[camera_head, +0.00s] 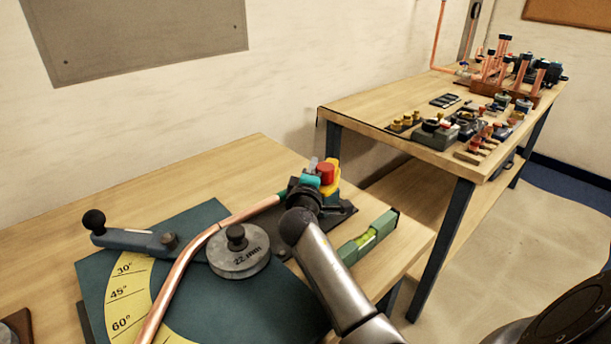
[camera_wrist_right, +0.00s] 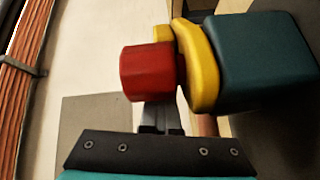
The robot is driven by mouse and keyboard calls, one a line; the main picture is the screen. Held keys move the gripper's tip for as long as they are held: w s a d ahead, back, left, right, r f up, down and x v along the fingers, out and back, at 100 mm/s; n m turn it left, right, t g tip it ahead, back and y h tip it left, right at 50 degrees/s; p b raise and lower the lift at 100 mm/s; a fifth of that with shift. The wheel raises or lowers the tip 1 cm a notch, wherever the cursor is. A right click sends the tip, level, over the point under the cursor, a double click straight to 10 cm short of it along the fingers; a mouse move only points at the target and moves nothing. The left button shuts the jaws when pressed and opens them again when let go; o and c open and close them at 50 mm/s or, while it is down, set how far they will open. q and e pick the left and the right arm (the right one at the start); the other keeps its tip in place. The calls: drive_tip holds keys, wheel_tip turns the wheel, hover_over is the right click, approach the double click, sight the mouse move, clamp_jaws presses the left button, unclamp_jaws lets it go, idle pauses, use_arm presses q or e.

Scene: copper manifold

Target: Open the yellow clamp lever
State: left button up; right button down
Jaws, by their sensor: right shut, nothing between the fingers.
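The yellow clamp lever (camera_head: 333,187) with its red knob (camera_head: 326,173) stands at the right end of the copper tube in the head view. In the right wrist view the yellow lever (camera_wrist_right: 204,65) lies between the red knob (camera_wrist_right: 147,72) and a dark teal block (camera_wrist_right: 268,62). My right gripper (camera_head: 313,164) is at the clamp, just left of the red knob in the head view. In the right wrist view its shut, empty fingers (camera_wrist_right: 158,118) are just below the knob; I cannot tell whether they touch it. My left gripper is not in view.
The bent copper tube (camera_head: 190,262) runs across the bender plate (camera_head: 215,318), past the round former (camera_head: 238,262) and the ball-ended handle (camera_head: 130,238). A green spirit level (camera_head: 368,238) lies right of the clamp. A second bench (camera_head: 375,110) with fittings stands behind right.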

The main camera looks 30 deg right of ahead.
drive_tip(key=shift+s+d+f, duration=0.1)
drive_tip(key=shift+s+d, duration=0.15)
drive_tip(key=shift+d, duration=0.25)
drive_tip(key=shift+s+d+f, duration=0.1)
drive_tip(key=shift+s+d, duration=0.1)
drive_tip(key=shift+d, duration=0.3)
idle(0.6)
drive_tip(key=w+a+p+v, duration=0.1)
drive_tip(key=v, duration=1.5)
drive_tip(key=shift+w+a, duration=0.2)
drive_tip(key=shift+r, duration=0.1)
